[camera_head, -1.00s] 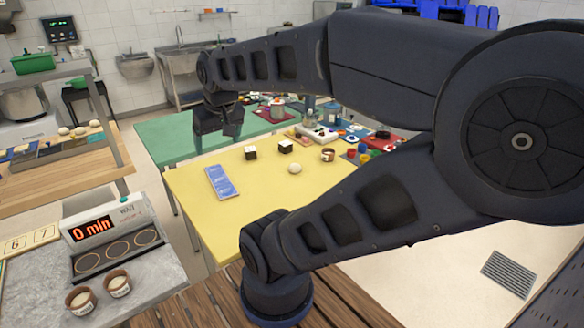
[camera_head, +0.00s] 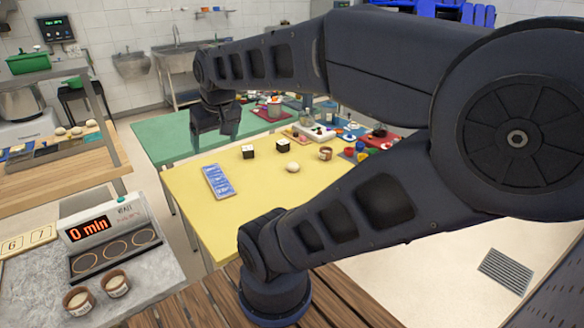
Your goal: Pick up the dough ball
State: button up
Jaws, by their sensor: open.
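A pale round dough ball (camera_head: 292,167) lies on the yellow table (camera_head: 200,207), right of the table's middle. More pale dough balls (camera_head: 76,130) sit in a row on the wooden bench at the left. My gripper (camera_head: 215,138) hangs over the back left of the yellow table, near the green table's edge. It is open and nothing shows between its fingers. It is apart from the dough balls, to the left of and behind the one on the yellow table.
Two dark cubes with white tops (camera_head: 248,152) and a brown pot (camera_head: 326,153) stand near the ball. A blue card (camera_head: 218,181) lies at the left. Colourful items crowd the far right. The yellow table's front is clear. A timer (camera_head: 105,232) stands on the grey counter.

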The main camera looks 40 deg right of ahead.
jog(key=shift+w, duration=0.1)
jog(key=w+d+f+m, duration=0.2)
jog(key=w+d+m, duration=0.3)
jog(key=w, duration=0.4)
jog(key=m+g+h, duration=0.5)
jog(key=m, duration=0.8)
send_near(291, 163)
jog(key=d, duration=0.1)
jog(key=f, duration=0.1)
jog(key=d+f, duration=0.1)
jog(key=f, duration=0.1)
jog(key=shift+d+f+y, duration=0.25)
jog(key=shift+d+y, duration=0.05)
jog(key=shift+d, duration=0.05)
jog(key=shift+t, duration=0.3)
jog(key=shift+x, duration=3.1)
jog(key=shift+s+a, duration=0.1)
jog(key=shift+a, duration=0.1)
jog(key=c, duration=1.1)
